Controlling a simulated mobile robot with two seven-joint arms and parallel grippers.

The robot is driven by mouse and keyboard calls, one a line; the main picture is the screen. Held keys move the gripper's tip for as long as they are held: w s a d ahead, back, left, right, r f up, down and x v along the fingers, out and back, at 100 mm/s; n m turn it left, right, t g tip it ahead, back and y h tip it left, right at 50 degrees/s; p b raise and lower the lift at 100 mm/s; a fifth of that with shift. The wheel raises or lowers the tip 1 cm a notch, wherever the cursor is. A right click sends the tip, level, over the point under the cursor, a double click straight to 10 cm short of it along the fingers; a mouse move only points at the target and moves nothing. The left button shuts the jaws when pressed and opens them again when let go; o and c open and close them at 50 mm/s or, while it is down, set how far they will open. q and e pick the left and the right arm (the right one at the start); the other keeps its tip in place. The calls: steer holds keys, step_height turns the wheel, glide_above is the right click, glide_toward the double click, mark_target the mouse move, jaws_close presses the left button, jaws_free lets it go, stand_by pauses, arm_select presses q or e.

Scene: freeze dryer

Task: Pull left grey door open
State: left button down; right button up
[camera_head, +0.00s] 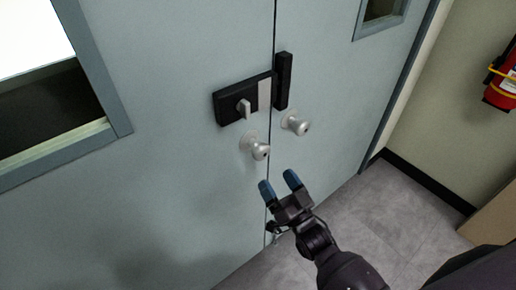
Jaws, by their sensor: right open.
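The left grey door (170,120) fills the left and middle of the head view and looks shut against the right grey door (340,100). Its silver knob (258,150) sits near the seam, below a black lock box (238,101) with a silver thumb turn. My right gripper (279,182) is open and empty, with blue fingertips pointing up toward the doors. In the picture it is just below the left door's knob and apart from it. My left gripper is not in view.
The right door has its own silver knob (296,124) and a black latch piece (284,80). A fire extinguisher (502,85) hangs on the right wall. Grey tiled floor (400,210) is clear at right. A tan box-like object (492,222) stands at the right edge.

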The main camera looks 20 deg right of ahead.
mark_target(264, 158)
steer(key=x, duration=1)
steer(key=shift+w, duration=0.15)
steer(key=c, duration=1.3)
